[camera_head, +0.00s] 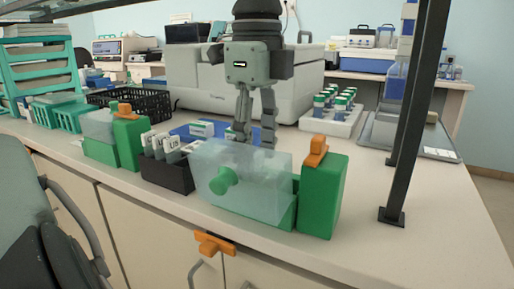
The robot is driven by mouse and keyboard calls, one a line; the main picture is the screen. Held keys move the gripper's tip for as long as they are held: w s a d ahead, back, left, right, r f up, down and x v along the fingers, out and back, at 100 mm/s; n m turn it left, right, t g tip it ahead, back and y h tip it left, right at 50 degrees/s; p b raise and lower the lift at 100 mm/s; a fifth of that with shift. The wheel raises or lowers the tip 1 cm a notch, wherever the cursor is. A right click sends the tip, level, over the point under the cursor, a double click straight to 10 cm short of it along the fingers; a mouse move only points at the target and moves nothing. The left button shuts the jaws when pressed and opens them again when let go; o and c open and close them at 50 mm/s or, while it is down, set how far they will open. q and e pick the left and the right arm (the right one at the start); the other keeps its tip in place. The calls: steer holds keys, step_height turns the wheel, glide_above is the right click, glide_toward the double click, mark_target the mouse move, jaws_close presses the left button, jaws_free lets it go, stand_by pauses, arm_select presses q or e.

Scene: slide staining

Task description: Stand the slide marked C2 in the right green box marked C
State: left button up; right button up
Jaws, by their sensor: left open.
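My left gripper (254,136) points down behind the right green box, its fingers apart with nothing visible between them. The right green box (322,197) has a cloudy see-through front panel (250,172) with a round green knob and an orange piece on its tall end. The panel hides the inside and perhaps the fingertips. Several upright white-topped slides (172,144) stand in a black rack (167,175) left of it. A slide with a green end (202,128) lies at a blue tray (183,131) behind the rack. I cannot tell which slide is C2. My right gripper is not in view.
A similar green box (128,143) stands at the left. An orange piece (214,245) sits at the counter's front edge. A white tray of green-capped bottles (332,117) is behind right. A dark post (412,120) rises at the right.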

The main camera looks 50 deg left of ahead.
arm_select(q)
step_height(320, 180, up, 12)
stand_by(0.6)
steer(key=shift+s, duration=0.15)
stand_by(0.5)
